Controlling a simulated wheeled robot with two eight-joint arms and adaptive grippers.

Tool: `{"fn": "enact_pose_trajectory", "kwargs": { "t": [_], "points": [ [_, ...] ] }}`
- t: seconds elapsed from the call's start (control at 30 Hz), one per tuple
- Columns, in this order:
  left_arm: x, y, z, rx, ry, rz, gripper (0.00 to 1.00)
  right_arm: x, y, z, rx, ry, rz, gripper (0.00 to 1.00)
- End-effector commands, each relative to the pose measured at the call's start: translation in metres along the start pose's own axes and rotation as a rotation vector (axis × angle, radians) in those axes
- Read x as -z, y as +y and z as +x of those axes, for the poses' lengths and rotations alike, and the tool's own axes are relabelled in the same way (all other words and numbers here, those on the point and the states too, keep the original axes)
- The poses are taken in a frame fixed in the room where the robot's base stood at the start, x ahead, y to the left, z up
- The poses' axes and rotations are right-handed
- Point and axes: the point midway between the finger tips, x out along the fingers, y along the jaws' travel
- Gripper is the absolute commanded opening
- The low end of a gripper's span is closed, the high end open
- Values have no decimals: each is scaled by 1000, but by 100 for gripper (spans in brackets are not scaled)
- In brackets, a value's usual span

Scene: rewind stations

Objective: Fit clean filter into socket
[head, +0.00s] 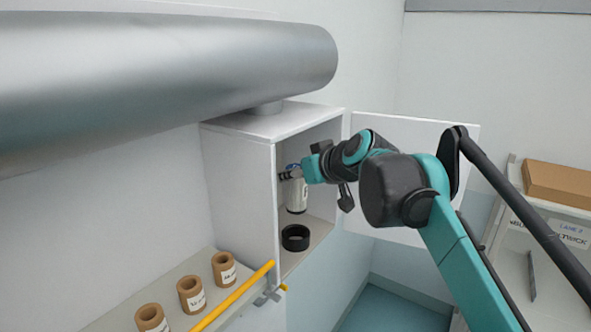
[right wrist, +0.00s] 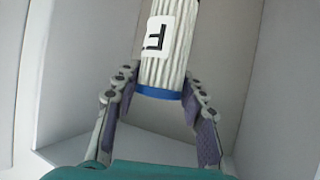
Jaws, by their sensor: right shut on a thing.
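The clean filter (head: 297,195) is a white pleated cylinder with a dark label mark, inside the open wall cabinet. My right gripper (head: 289,174) reaches in from the right and is shut on its upper end. In the right wrist view the fingers (right wrist: 160,92) close on the filter (right wrist: 172,45) at its blue end band. The socket (head: 295,238) is a black ring on the cabinet floor. The filter hangs upright above it and slightly behind; whether its lower end touches anything is hard to tell. My left gripper is not in view.
The cabinet (head: 240,190) has its door (head: 425,145) swung open to the right, behind my arm. A large metal duct (head: 170,85) runs above. A shelf (head: 118,310) with several brown rolls (head: 223,270) and a yellow bar (head: 235,295) lies at lower left. A rack with a cardboard box (head: 558,183) stands right.

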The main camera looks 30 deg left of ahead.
Motion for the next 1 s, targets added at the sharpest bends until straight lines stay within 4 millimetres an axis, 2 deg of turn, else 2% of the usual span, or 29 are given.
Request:
{"fn": "enact_pose_trajectory", "kwargs": {
  "t": [0.27, 0.8, 1.0],
  "points": [
    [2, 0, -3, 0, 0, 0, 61, 0, 0, -2, -4, 4, 1, 10],
    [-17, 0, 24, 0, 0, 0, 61, -43, 1, 21, -4, 4, 2, 10],
    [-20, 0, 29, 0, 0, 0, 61, -51, 1, 26, -4, 4, 2, 10]
  ]
}}
